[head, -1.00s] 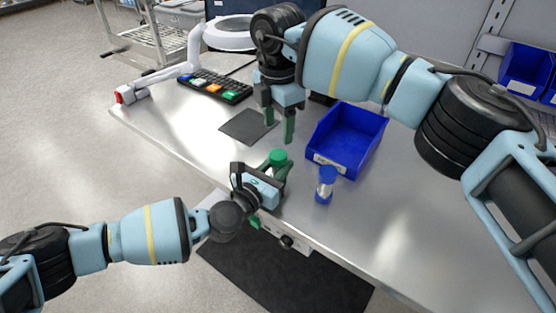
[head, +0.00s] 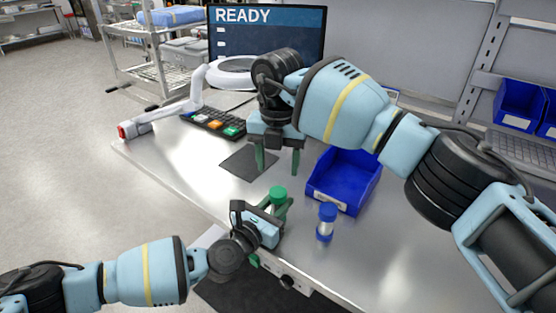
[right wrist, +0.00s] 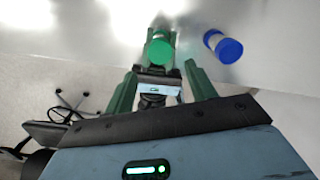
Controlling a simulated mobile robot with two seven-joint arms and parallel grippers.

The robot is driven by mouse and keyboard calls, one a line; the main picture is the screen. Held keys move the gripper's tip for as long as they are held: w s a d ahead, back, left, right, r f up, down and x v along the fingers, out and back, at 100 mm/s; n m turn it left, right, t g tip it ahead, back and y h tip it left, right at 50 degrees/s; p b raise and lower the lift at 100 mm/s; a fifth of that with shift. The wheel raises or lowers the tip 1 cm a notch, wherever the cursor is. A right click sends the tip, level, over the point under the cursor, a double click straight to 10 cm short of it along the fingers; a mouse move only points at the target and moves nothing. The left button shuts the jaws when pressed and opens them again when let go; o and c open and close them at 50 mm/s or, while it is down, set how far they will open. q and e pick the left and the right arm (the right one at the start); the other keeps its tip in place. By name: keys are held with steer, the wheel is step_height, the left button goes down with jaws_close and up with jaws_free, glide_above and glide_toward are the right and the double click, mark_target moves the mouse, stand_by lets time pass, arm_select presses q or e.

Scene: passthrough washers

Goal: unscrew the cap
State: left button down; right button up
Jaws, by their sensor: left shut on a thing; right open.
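A container with a green cap (head: 278,193) is upright above the near edge of the table. My left gripper (head: 277,209) is shut on it below the cap; its body is mostly hidden by the fingers. The green cap shows from above in the right wrist view (right wrist: 159,50). My right gripper (head: 279,165) is open and empty, behind and above the cap in the head view. Its green fingers reach toward the cap in the right wrist view, with nothing between the tips.
A blue-capped container (head: 327,222) stands on the table right of the left gripper. Behind it is a blue bin (head: 343,193). A dark mat (head: 248,164), a keypad with coloured keys (head: 214,123), a white ring lamp (head: 232,73) and a monitor reading READY (head: 268,30) lie farther back.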

mark_target(278, 191)
steer(key=shift+f, duration=3.95)
steer(key=c, duration=1)
steer(key=n, duration=1)
steer(key=shift+r, duration=0.1)
steer(key=n, duration=1.1)
